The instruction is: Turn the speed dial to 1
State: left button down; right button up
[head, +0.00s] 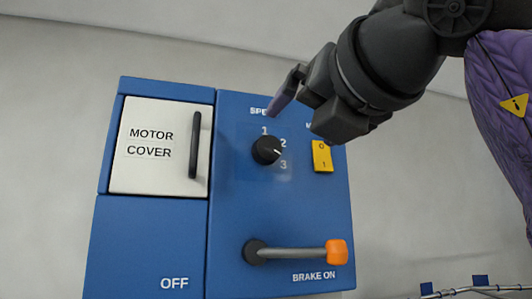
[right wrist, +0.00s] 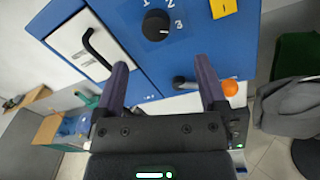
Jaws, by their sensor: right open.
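The speed dial (head: 267,150) is a round black knob on the blue panel, with the numbers 1, 2 and 3 around it. Its white mark points right and slightly down, between 2 and 3. The dial also shows in the right wrist view (right wrist: 156,25), beyond the fingertips. My right gripper (head: 290,96) is above and to the right of the dial, apart from it; one purple finger shows clearly there. In the right wrist view my right gripper (right wrist: 162,66) has its two fingers wide apart with nothing between them. My left gripper is not in view.
A yellow switch (head: 322,156) is right of the dial. A brake lever (head: 295,254) with an orange knob sticks out below. A white motor cover (head: 160,147) with a black handle is at left. A cardboard box (right wrist: 48,128) shows at lower left in the right wrist view.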

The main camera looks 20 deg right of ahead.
aim_at(271, 147)
jog(key=w+p, duration=0.1)
jog(key=w+a+p, duration=0.1)
jog(key=w, duration=0.1)
jog(key=shift+w+a+r, duration=0.1)
jog(key=shift+w+r, duration=0.05)
jog(key=shift+w, duration=0.15)
jog(key=w+p, duration=0.2)
jog(key=w, duration=0.3)
jog(key=shift+f, duration=0.2)
jog(key=shift+a, duration=0.15)
jog(key=c, duration=0.6)
grip_shut()
